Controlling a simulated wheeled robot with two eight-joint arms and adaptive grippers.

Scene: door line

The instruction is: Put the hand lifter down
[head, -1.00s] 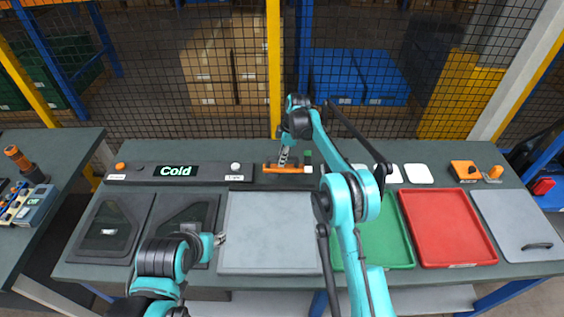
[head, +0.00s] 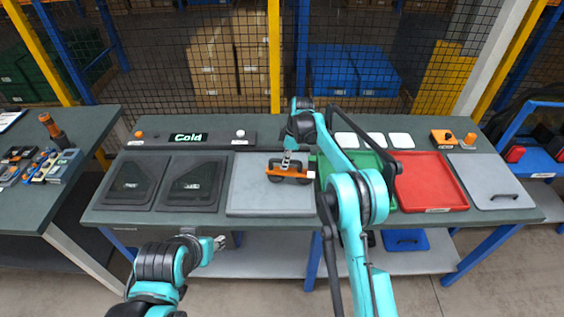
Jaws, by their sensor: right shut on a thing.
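The hand lifter (head: 291,175) has an orange bar and dark round pads under it. My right gripper (head: 287,162) is shut on it from above. The lifter is over the right part of a pale grey panel (head: 254,197) in the middle of the bench. I cannot tell whether its pads touch the panel. My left gripper (head: 218,243) is in front of the bench's near edge, away from the lifter and apparently empty. Its jaw opening is too small to judge.
On the bench (head: 330,217), two dark panels (head: 130,183) lie left of the grey panel. Green and red trays (head: 430,182) and a handled grey lid (head: 490,181) lie to the right. A "Cold" display (head: 188,137) and white pads (head: 373,139) line the back.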

